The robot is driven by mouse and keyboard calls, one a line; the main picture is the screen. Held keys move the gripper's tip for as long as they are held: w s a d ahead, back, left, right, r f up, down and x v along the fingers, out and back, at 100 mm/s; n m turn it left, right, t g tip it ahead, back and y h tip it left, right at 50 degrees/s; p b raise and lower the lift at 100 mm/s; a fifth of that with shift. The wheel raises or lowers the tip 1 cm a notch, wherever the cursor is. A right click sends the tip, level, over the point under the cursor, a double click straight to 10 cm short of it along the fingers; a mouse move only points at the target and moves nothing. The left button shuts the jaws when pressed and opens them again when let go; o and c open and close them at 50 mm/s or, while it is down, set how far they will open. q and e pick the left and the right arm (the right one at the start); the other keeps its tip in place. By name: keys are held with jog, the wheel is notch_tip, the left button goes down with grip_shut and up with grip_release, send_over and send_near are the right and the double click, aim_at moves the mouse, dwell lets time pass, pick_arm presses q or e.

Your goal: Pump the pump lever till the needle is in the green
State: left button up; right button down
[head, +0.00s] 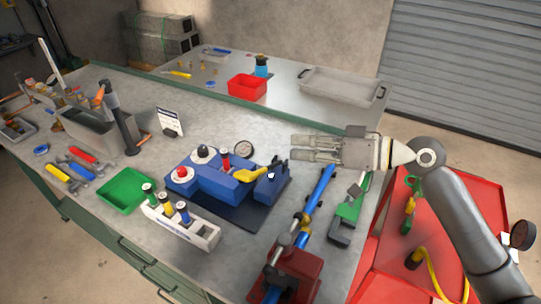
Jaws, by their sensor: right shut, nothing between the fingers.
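My right gripper (298,147) reaches in from the right above the bench, fingers pointing left, shut and empty. It appears apart from everything below it. A blue pump-like unit (222,186) stands on the bench to the lower left of the gripper. A yellow lever (252,174) with a dark end lies along its right side; it looks like the pump lever. My left gripper is out of view.
A red vise (288,278) holding a blue bar (321,188) stands at the front right. A green tray (124,191) and a white rack (180,226) of bottles lie left of the unit.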

jog(key=p, duration=0.4)
send_over(257, 174)
jog(key=w, duration=0.2)
jog(key=f, duration=0.2)
jog(key=s+f, duration=0.1)
jog(key=f+p, duration=0.1)
jog(key=shift+s+d+f, duration=0.1)
jog(key=shift+s+f, duration=0.25)
jog(key=shift+f, duration=0.05)
jog(key=shift+s+f, duration=0.15)
jog(key=shift+f, duration=0.25)
jog(key=s+a+f+n+b, duration=0.2)
jog(key=s+f+b, duration=0.1)
jog(key=f+b, duration=0.3)
jog(key=shift+s+a+f+t+h, duration=0.15)
jog(key=shift+a+f+t+h, duration=0.05)
jog(key=shift+t+h, duration=0.1)
jog(key=shift+r, duration=0.1)
